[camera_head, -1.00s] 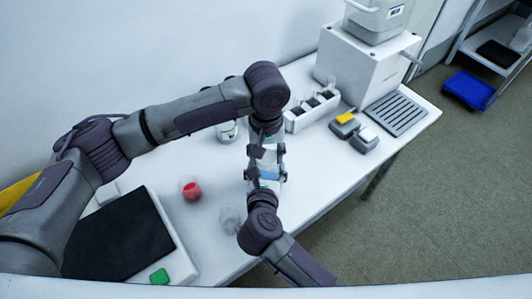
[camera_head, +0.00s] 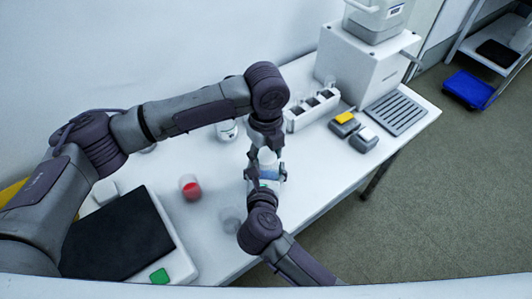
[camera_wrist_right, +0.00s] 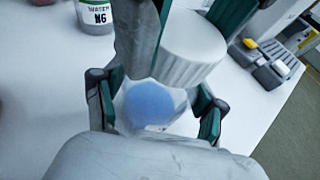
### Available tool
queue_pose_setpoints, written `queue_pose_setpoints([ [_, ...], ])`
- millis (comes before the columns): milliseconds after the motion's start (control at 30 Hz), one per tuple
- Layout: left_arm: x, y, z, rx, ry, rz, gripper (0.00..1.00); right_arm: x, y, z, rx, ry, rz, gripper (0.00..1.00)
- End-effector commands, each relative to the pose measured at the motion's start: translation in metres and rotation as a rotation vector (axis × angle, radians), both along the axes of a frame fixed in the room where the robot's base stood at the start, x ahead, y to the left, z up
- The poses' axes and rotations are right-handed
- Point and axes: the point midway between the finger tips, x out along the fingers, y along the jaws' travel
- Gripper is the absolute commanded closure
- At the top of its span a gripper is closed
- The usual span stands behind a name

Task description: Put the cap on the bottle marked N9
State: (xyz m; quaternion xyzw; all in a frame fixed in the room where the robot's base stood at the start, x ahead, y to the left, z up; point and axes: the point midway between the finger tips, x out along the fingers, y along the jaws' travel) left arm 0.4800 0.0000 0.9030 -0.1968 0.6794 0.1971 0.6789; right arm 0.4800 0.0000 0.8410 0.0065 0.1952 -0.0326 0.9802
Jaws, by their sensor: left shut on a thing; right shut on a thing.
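My left gripper (camera_head: 267,152) comes from above and is shut on a white ribbed cap (camera_wrist_right: 193,48), which also shows in the head view (camera_head: 267,156). Below it, my right gripper (camera_head: 265,178) is shut on a clear bottle with blue liquid (camera_wrist_right: 150,106). In the right wrist view the bottle stands between the right fingers (camera_wrist_right: 155,105), and the cap is over its mouth. I cannot tell whether cap and bottle touch. The bottle's marking is not readable here.
A bottle marked N6 (camera_wrist_right: 97,12) stands behind. A red-filled container (camera_head: 190,188) and a clear container (camera_head: 230,220) stand on the table (camera_head: 310,185). A white rack (camera_head: 312,108) and two small devices (camera_head: 354,130) are at the right, before a large box-shaped machine (camera_head: 350,72).

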Motion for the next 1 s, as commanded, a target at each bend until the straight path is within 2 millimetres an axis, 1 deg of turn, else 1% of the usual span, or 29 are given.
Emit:
queue_pose_setpoints([
  [33, 0.001, 0.001, 0.000, 0.002, -0.002, -0.122, 0.89, 0.000, 0.000, 0.000, 0.001, 0.000, 0.000, 1.00],
  [100, 0.001, 0.001, 0.000, 0.002, -0.002, -0.291, 0.89, 0.000, 0.000, 0.000, 0.001, 0.000, 0.000, 1.00],
  [200, 0.001, 0.001, 0.000, 0.001, -0.002, -0.484, 0.89, 0.000, 0.000, 0.000, 0.000, 0.000, 0.000, 1.00],
  [233, 0.001, 0.001, 0.000, 0.001, -0.002, -0.527, 0.89, 0.000, 0.000, 0.000, 0.000, 0.000, 0.000, 1.00],
  [367, 0.001, 0.001, 0.000, 0.001, -0.002, -0.511, 0.89, 0.000, 0.000, 0.000, 0.000, 0.000, 0.000, 1.00],
  [400, 0.001, 0.001, 0.000, 0.001, -0.002, -0.510, 0.44, 0.000, 0.000, 0.000, 0.000, 0.000, 0.000, 1.00],
  [533, 0.001, 0.001, 0.000, 0.001, -0.002, -0.509, 0.23, 0.000, 0.000, 0.000, 0.000, 0.000, 0.000, 1.00],
  [867, 0.001, 0.000, 0.001, 0.001, -0.002, -0.509, 0.23, 0.000, 0.000, 0.000, 0.000, 0.000, 0.000, 1.00],
  [1000, 0.001, 0.000, 0.012, 0.000, -0.003, -0.510, 0.23, 0.000, 0.000, 0.000, 0.000, 0.000, 0.000, 1.00],
])
